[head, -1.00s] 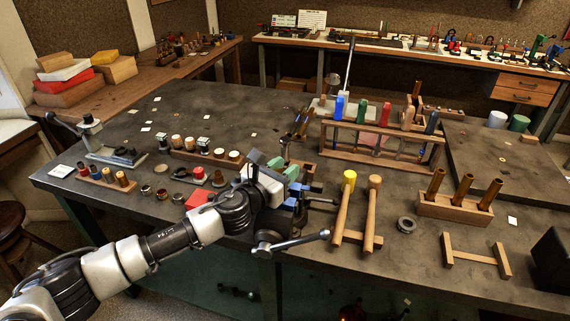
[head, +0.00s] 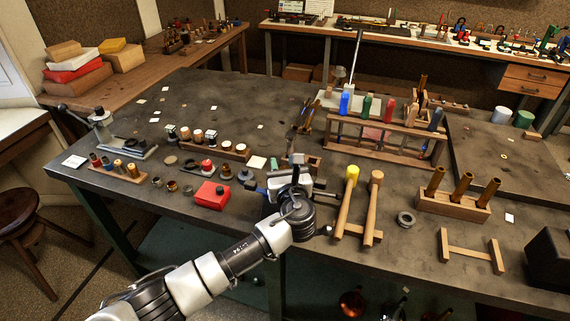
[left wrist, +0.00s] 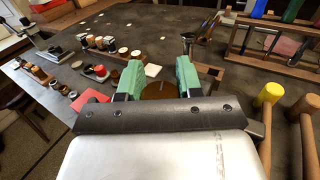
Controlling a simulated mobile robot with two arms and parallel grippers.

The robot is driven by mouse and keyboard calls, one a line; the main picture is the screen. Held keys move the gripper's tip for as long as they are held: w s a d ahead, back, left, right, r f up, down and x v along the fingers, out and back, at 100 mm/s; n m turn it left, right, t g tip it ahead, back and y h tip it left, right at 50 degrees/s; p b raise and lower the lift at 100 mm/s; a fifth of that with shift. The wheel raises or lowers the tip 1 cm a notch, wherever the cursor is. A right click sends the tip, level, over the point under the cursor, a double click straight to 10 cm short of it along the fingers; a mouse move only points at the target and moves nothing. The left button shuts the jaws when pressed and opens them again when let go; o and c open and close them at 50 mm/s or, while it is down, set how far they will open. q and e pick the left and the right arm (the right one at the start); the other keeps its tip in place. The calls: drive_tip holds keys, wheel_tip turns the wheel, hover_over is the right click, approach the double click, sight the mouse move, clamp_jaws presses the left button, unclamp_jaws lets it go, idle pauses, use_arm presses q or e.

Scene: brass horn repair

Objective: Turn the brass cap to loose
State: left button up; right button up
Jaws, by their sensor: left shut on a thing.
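My left gripper (head: 296,170) is over the vise area at the table's front edge. In the left wrist view its two green fingers (left wrist: 158,84) are closed on the sides of a round brown-brass thing (left wrist: 160,91), which looks like the brass cap. Most of the cap is hidden behind the gripper body, and in the head view the gripper and arm cover it. How far the cap is turned cannot be told. My right gripper is not in view.
A red box (head: 212,195) lies left of the gripper. A yellow-headed mallet (head: 346,203) and a wooden mallet (head: 372,208) lie close on the right, with a grey ring (head: 406,219) beyond. A tool rack (head: 385,147) stands behind.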

use_arm(q)
drive_tip(key=shift+a+n+y, duration=0.1)
drive_tip(key=shift+n+y, duration=0.6)
drive_tip(key=shift+y, duration=0.4)
drive_tip(key=shift+g, duration=0.3)
drive_tip(key=o, duration=0.9)
drive_tip(key=shift+o, duration=0.2)
drive_tip(key=shift+s+d+f, duration=0.1)
drive_tip(key=shift+s+d, duration=0.1)
drive_tip(key=shift+s, duration=0.3)
drive_tip(key=b+v, duration=0.1)
drive_tip(key=v, duration=0.5)
drive_tip(key=shift+s+d+b, duration=0.1)
drive_tip(key=shift+s+b, duration=0.1)
drive_tip(key=shift+b, duration=0.2)
